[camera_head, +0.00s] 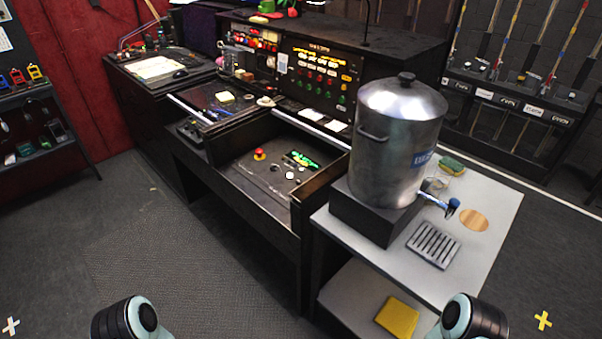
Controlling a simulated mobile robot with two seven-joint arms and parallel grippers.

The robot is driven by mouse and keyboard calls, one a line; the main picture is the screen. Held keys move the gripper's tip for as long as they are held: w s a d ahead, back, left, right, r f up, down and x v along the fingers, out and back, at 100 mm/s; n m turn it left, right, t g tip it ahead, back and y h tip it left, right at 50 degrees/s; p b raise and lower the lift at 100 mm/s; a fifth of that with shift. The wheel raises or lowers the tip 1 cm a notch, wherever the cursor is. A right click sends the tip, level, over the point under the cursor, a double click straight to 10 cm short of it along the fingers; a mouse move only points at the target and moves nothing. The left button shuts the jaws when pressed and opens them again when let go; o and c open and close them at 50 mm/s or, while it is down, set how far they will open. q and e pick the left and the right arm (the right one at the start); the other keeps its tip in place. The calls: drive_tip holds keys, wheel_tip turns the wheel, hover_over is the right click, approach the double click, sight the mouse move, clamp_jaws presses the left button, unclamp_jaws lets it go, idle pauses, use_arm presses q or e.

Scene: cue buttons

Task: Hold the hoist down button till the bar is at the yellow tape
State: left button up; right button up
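A black control console (250,205) stands in the middle. The labels are too small to read, so I cannot tell which control is hoist down. An upright panel (320,75) behind has rows of coloured buttons. I cannot make out a hoist bar. A yellow tape cross (543,320) lies on the floor at lower right. Parts of both my arms show at the bottom edge; neither gripper's fingers are visible.
A grey side table (490,215) stands right of the console. It bears a large metal urn (400,130) with a blue-handled tap, a drip grate (433,245) and a sponge (452,165). A yellow cloth (397,317) lies on its lower shelf. Carpet before the console is clear.

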use_arm(q)
clamp_jaws()
idle(1.5)
